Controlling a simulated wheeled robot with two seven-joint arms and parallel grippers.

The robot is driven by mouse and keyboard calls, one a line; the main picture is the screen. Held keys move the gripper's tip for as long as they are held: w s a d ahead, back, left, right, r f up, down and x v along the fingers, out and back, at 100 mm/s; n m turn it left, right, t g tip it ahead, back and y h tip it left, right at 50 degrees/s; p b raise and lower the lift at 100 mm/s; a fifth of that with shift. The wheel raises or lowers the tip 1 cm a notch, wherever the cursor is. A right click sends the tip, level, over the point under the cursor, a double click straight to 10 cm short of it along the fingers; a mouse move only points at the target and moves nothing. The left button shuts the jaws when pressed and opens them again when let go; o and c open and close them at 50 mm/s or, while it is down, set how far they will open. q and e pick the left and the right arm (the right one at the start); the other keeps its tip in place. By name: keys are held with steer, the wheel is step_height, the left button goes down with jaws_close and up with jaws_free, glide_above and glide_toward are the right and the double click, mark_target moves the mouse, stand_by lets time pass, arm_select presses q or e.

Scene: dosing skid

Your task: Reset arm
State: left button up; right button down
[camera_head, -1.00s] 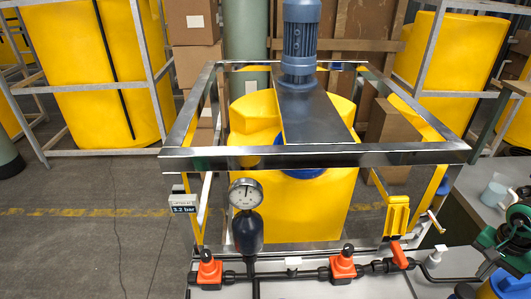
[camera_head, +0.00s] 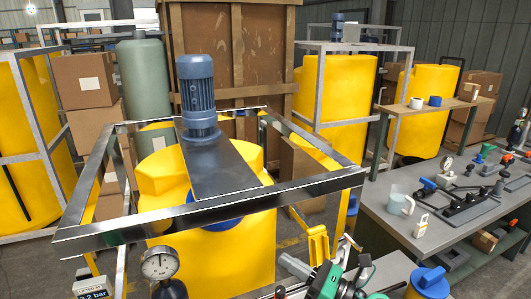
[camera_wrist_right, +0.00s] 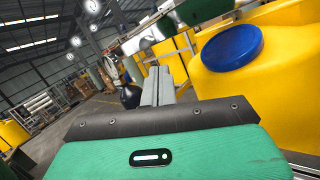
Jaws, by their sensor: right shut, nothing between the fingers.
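My right gripper (camera_head: 290,263) is low in the head view, beside the front right of the framed dosing tank, with green and black wrist parts behind it. In the right wrist view its grey fingers (camera_wrist_right: 158,80) are together with nothing between them. A yellow tank with a blue lid (camera_wrist_right: 232,48) stands close on the right of that view. The yellow dosing tank (camera_head: 225,250) in the head view sits in a metal frame (camera_head: 210,212) under a blue-grey motor (camera_head: 197,95). My left gripper is not in view.
A pressure gauge (camera_head: 160,263) stands at the tank's front. A yellow handle-like part (camera_head: 318,245) is near my right gripper. On the right, a grey bench (camera_head: 450,228) holds a mug (camera_head: 400,203) and black pipework. Cardboard boxes (camera_head: 84,79) stand behind on the left.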

steer(key=s+d+f+m+t+h, duration=0.1)
steer(key=d+f+m+t+h, duration=0.15)
steer(key=d+m+h, duration=0.55)
steer(key=s+d+f+m+t+h, duration=0.1)
steer(key=f+m+h, duration=0.25)
steer(key=m, duration=0.85)
steer(key=s+d+f+m+t+h, duration=0.1)
steer(key=d+f+m+t+h, duration=0.15)
steer(key=d+m+h, duration=0.55)
steer(key=s+f+m+g+y, duration=0.1)
steer(key=s+f+m+g, duration=0.65)
steer(key=s, duration=0.35)
steer(key=s+f+m+g+y, duration=0.1)
steer(key=s+f+m+g, duration=0.6)
steer(key=s, duration=0.5)
steer(key=s+f+x, duration=0.1)
steer(key=s+x, duration=0.2)
steer(key=x, duration=1.3)
steer(key=s+d+x, duration=0.1)
steer(key=s+x, duration=0.2)
steer(key=x, duration=1.2)
steer(key=s+d+f, duration=0.1)
steer(key=s+f, duration=0.9)
steer(key=s+d+f+g, duration=0.1)
steer(key=s+d+f, duration=0.1)
steer(key=s+f, duration=0.8)
steer(key=shift+d, duration=0.25)
